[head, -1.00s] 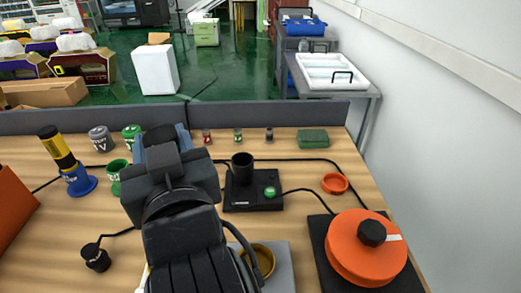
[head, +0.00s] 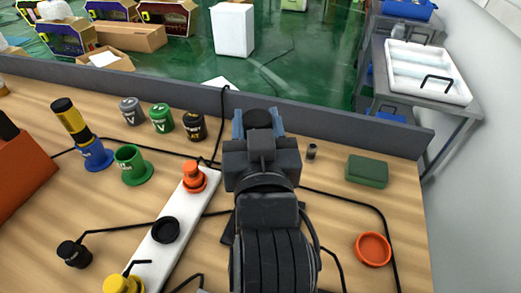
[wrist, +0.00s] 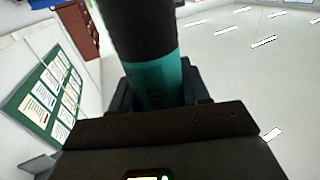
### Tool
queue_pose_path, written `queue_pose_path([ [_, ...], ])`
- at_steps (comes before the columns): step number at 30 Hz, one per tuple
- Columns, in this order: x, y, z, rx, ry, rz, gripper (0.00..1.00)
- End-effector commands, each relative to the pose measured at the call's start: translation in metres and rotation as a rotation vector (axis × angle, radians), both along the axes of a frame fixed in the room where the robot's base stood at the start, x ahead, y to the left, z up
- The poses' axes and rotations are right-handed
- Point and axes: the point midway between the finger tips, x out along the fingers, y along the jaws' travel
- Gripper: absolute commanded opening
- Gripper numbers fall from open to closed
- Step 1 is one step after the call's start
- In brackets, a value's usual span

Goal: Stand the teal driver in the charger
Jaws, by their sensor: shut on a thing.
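My gripper (head: 258,120) is near the back of the table in the head view, seen from behind. The wrist view shows it shut around the teal driver (wrist: 155,80), a cylinder with a black upper part and a teal lower part. In the head view the driver is hidden by my gripper and arm. The charger, which I take to be a black base (head: 228,238), is mostly covered by my arm; only a dark edge shows to the left. I cannot tell the driver's height above the table or its tilt.
A yellow-black driver (head: 70,120) stands in a blue holder (head: 95,155), beside an open green holder (head: 130,165). A white strip (head: 145,255) carries orange, black and yellow round parts. A green box (head: 367,171) and orange ring (head: 373,249) are on the right. Cables cross the table.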

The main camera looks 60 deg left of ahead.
Motion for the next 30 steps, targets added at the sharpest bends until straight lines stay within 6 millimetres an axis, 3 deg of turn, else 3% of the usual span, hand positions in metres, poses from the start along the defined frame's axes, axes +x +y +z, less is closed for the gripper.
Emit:
queue_pose_path([
  [12, 0.000, 0.000, -0.044, 0.000, -0.001, 0.000, 0.00],
  [29, 0.000, 0.000, -0.054, 0.002, -0.002, -0.001, 0.00],
  [30, 0.000, 0.000, -0.056, 0.000, -0.001, -0.001, 0.47],
])
